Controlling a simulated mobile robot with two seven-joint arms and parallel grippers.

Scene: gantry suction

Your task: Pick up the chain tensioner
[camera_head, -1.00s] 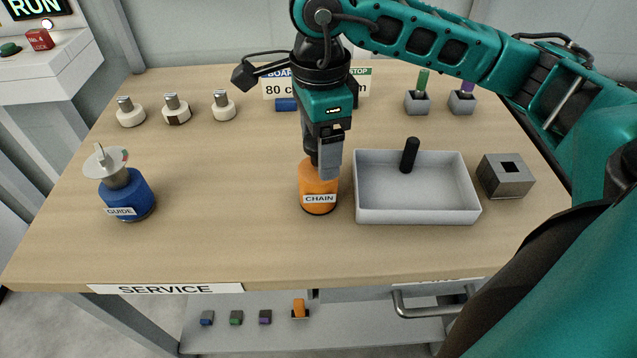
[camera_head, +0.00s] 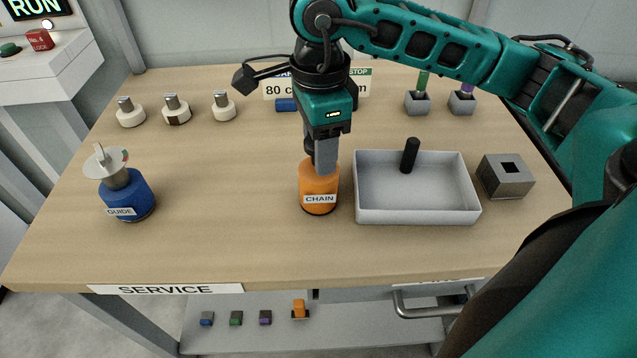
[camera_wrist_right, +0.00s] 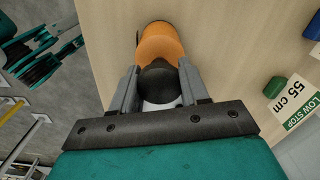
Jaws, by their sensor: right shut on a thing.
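The chain tensioner (camera_head: 319,190) is an orange cylinder labelled CHAIN, standing upright on the wooden table just left of the white tray. My right gripper (camera_head: 322,160) is directly above it, pointing down, with its fingers at the tensioner's dark top part. In the right wrist view the orange body (camera_wrist_right: 160,42) shows beyond the fingertips. A dark rounded part (camera_wrist_right: 160,82) sits between the two grey fingers of the right gripper (camera_wrist_right: 158,85), which are shut on it. The tensioner's base appears to rest on the table. My left gripper is not in view.
A white tray (camera_head: 416,218) holding a black peg (camera_head: 409,156) stands close to the right. A grey block with a square hole (camera_head: 506,178) is beyond it. A blue GUIDE unit (camera_head: 128,196) stands at left. Small white knobs and signs line the back. The table's front middle is clear.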

